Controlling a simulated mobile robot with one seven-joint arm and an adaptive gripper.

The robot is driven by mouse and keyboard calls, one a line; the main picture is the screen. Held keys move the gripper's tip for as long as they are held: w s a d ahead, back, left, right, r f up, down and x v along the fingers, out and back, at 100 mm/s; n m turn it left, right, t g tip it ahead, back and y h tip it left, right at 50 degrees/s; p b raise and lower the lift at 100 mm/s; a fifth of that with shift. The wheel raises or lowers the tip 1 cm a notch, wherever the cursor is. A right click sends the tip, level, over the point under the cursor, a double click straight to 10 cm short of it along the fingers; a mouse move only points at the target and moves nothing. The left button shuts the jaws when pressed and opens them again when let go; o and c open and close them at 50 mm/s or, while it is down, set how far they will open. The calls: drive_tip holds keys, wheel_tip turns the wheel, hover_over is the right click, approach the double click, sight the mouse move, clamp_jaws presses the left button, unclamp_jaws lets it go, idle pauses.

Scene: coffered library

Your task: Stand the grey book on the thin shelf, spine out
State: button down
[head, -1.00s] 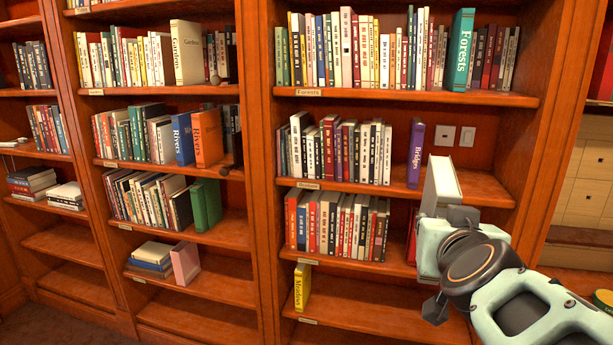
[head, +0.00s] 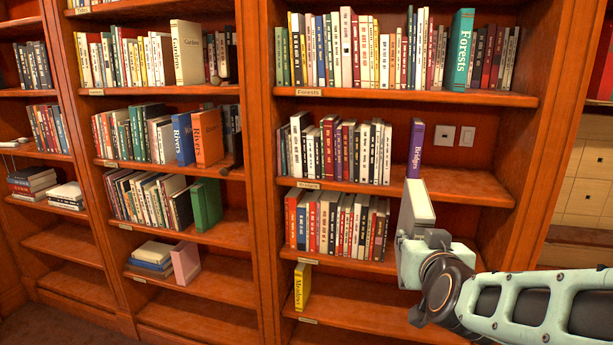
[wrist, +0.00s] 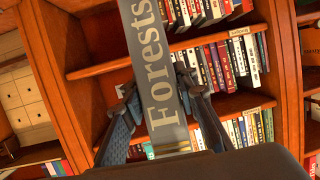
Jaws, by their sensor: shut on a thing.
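The grey book (wrist: 160,60) is in my gripper (wrist: 163,112); its spine, lettered "Forests", faces the wrist camera, with a finger on each side. In the head view the book (head: 417,203) is upright and slightly tilted, its pale side showing above my gripper (head: 420,245), in front of the right bookcase. It is at the height of the gap between the second and third shelves and overlaps the purple "Bridges" book's foot in the picture. The top shelf (head: 390,96) bears a "Forests" label and a teal "Forests" book (head: 460,50). I cannot tell which shelf is the thin one.
The purple "Bridges" book (head: 416,145) stands on the second shelf (head: 470,191), with bare room right of it. Book rows fill the left of the second and third shelves. A yellow book (head: 302,287) stands on the mostly empty lower shelf. The bookcase's right upright (head: 545,150) is near my arm.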

sight(397, 259)
drive_tip(key=w+f, duration=0.3)
drive_tip(key=w+f+n+y, duration=0.1)
drive_tip(key=w+f, duration=0.2)
drive_tip(key=f, duration=0.1)
drive_tip(key=w+f+y, duration=0.1)
drive_tip(key=w+f, duration=0.2)
drive_tip(key=shift+w+a+f+n, duration=0.15)
drive_tip(key=shift+w+a+n, duration=0.15)
drive_tip(key=shift+a+n, duration=0.1)
drive_tip(key=shift+w+f, duration=0.1)
drive_tip(key=shift+f, duration=0.05)
drive_tip(key=shift+d+f, duration=0.15)
drive_tip(key=shift+f, duration=0.4)
drive_tip(key=shift+r, duration=0.15)
drive_tip(key=shift+a+r, duration=0.2)
drive_tip(key=shift+r, duration=0.5)
drive_tip(key=shift+a, duration=0.1)
